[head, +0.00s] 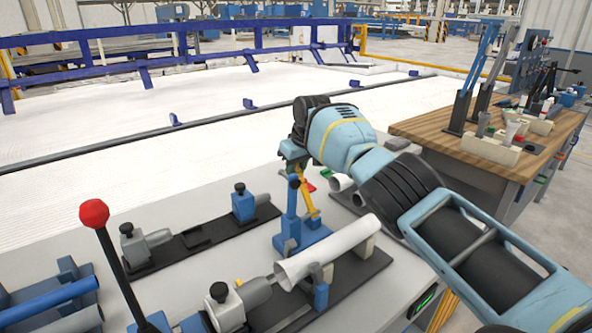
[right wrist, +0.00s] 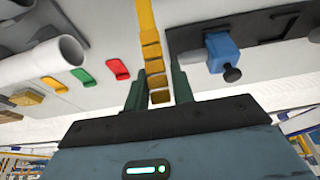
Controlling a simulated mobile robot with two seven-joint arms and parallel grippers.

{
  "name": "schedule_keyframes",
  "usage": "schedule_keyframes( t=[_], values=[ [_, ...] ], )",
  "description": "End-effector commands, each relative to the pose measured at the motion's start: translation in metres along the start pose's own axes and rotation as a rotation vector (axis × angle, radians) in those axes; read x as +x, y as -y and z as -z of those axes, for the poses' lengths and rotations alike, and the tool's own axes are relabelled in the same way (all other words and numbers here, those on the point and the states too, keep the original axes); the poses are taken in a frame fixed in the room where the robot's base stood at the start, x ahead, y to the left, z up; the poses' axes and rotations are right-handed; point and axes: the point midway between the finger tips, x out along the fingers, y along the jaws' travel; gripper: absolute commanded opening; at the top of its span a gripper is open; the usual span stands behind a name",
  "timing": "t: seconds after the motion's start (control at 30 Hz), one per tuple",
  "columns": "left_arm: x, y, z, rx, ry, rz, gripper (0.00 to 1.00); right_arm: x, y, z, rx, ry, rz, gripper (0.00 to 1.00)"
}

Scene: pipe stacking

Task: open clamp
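The clamp (head: 291,240) is blue with a yellow lever handle (head: 308,192). It stands on a dark base plate beside a pale pipe (head: 325,252). The handle slants up to my right gripper (head: 296,168), which reaches in from the right. In the right wrist view the yellow handle (right wrist: 148,22) runs down between the two green fingers of the gripper (right wrist: 158,88). The fingers sit close against both its sides, so the gripper looks shut on it. Where the clamp meets the pipe is partly hidden. My left gripper is not in view.
A black lever with a red ball (head: 94,212) rises at the left front. Another dark fixture plate (head: 200,235) with metal cylinders lies behind the pipe. Blue tubes (head: 45,300) lie at the left. A wooden workbench (head: 440,130) stands at the right.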

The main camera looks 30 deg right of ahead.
Motion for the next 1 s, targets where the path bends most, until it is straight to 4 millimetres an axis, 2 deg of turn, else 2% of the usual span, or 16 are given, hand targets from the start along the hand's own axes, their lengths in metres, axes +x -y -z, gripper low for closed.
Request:
schedule_keyframes(
  t=[0.03,0.1,0.47,0.8,1.0],
  values=[
    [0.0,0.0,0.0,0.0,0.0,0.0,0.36,0.0,0.0,0.0,0.0,0.0,0.0,0.31],
    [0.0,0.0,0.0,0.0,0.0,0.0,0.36,0.0,0.0,0.0,0.0,0.0,0.0,0.4],
    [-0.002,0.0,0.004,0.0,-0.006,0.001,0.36,-0.005,-0.001,0.0,0.0,-0.001,-0.001,0.4],
    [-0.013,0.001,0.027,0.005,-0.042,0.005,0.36,-0.055,0.0,0.002,-0.001,-0.006,-0.001,0.4],
    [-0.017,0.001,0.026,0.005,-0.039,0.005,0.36,-0.074,0.0,0.001,0.0,-0.003,0.0,0.4]
  ],
)
